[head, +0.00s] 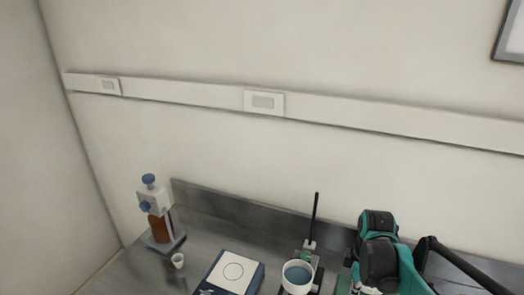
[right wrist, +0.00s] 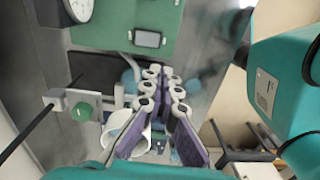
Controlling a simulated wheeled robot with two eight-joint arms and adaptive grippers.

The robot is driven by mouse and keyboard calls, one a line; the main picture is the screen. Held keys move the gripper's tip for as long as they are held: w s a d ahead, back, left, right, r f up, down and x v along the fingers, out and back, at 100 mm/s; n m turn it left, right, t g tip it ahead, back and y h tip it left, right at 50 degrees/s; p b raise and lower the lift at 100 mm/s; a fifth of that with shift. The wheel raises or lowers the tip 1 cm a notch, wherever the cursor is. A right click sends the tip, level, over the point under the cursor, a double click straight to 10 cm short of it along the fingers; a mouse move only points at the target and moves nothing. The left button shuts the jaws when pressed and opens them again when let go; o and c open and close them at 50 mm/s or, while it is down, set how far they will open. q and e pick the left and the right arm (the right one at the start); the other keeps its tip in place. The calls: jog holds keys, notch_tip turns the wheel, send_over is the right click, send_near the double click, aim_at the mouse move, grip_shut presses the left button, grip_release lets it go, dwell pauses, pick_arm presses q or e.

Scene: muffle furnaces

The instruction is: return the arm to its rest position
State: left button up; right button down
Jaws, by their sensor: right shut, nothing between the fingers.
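My right arm (head: 385,255), teal and black, stands at the lower right of the head view, over the bench's right part. My right gripper (right wrist: 163,82) shows in the middle of the right wrist view, with purple-padded fingers. It is shut and empty. A white vessel (right wrist: 116,121) shows behind the fingers and is partly hidden by them. My left gripper is not in view.
A white bowl with blue contents (head: 298,279) stands by a dark rod left of my arm. A green-topped device (right wrist: 120,30) shows in the wrist view.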

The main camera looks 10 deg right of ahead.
jog(key=s+a+f+m+t+b, duration=0.5)
jog(key=a+f+m+t+b, duration=0.2)
jog(key=a+f+m+b, duration=0.2)
jog(key=a+m+b, duration=0.2)
jog(key=a, duration=0.1)
jog(key=shift+f+m+t+b, duration=0.3)
jog(key=shift+f+m+b, duration=0.05)
jog(key=shift+m+b, duration=0.05)
